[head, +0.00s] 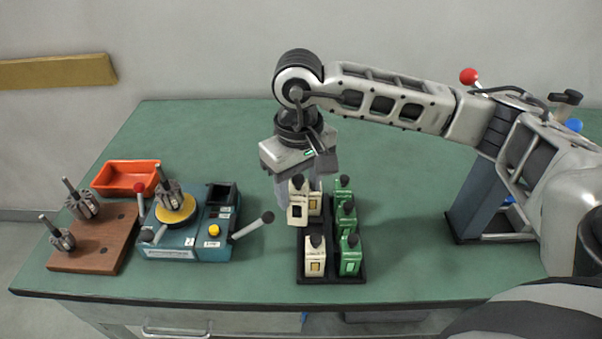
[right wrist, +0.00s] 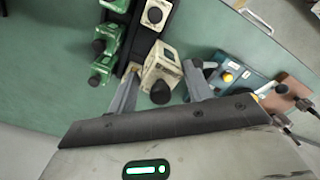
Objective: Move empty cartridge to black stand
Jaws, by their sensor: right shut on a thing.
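My right gripper (head: 299,186) is shut on a cream cartridge (head: 297,210) with a black knob on top. In the right wrist view the same cartridge (right wrist: 161,68) sits between the two fingers of the gripper (right wrist: 160,78). It is held at the back left of the black stand (head: 331,280), overlapping its left edge in the head view; I cannot tell whether it touches the stand. The stand holds a column of green cartridges (head: 349,258) on the right. On its left are a cream cartridge in front (head: 315,260) and another partly hidden behind the held one. My left gripper is not in view.
A teal winding machine (head: 170,246) with levers and a yellow disc stands left of the stand. Further left are a wooden block (head: 92,256) with rotors and an orange tray (head: 126,174). A blue-grey upright fixture (head: 476,200) stands at right. The green table is clear between.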

